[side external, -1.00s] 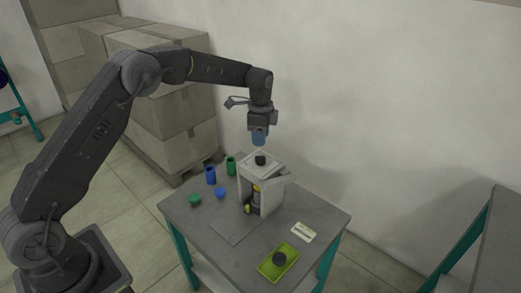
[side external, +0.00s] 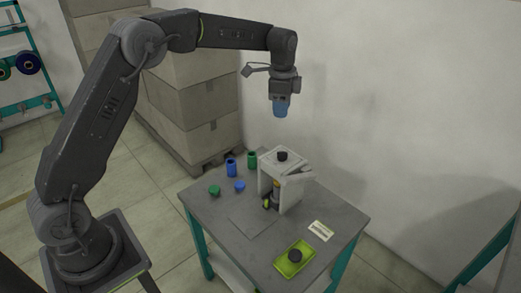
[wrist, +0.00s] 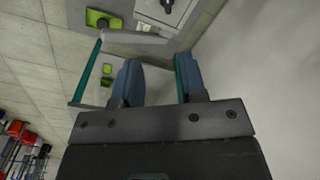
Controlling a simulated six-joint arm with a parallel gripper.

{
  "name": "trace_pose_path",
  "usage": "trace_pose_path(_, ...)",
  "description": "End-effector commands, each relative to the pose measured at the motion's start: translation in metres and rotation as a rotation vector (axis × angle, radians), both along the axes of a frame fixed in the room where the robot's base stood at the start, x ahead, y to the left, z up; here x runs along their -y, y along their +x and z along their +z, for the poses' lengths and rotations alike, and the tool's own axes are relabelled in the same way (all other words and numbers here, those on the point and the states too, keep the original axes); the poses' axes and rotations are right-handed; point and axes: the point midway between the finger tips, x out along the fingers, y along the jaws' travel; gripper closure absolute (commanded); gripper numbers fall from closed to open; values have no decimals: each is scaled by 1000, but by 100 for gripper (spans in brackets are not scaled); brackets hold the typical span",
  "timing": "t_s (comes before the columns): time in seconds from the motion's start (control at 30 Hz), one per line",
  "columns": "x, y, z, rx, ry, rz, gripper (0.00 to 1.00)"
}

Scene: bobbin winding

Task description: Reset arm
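My gripper (side external: 281,112) hangs pointing down in the air, above the white winding housing (side external: 292,190) with a clear gap between them. In the wrist view my gripper (wrist: 158,72) has its two blue fingers apart, with nothing between them. A black knob (side external: 283,156) sits on top of the housing. A dark and yellow part (side external: 273,196) shows in the housing's open front; its details are too small to tell.
On the grey table (side external: 215,209) stand a blue cylinder (side external: 231,167) and a green cylinder (side external: 252,160). A green cap (side external: 214,191), a blue cap (side external: 240,186), a white card (side external: 320,231) and a lime tray (side external: 283,266) holding a black piece lie there. Stacked boxes (side external: 190,100) stand behind.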

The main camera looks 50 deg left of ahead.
Motion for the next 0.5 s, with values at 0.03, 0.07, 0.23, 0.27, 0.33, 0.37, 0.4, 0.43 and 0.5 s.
trace_pose_path(0.03,3,-13,20,27,0,39,62)
trace_pose_path(0.07,5,-22,29,41,-2,68,62)
trace_pose_path(0.23,16,-78,76,121,-18,241,62)
trace_pose_path(0.27,18,-89,82,135,-23,272,62)
trace_pose_path(0.33,22,-116,95,168,-35,341,62)
trace_pose_path(0.37,23,-127,99,182,-42,372,62)
trace_pose_path(0.4,25,-143,104,200,-52,413,62)
trace_pose_path(0.43,27,-155,108,215,-59,442,62)
trace_pose_path(0.5,30,-183,112,245,-78,512,62)
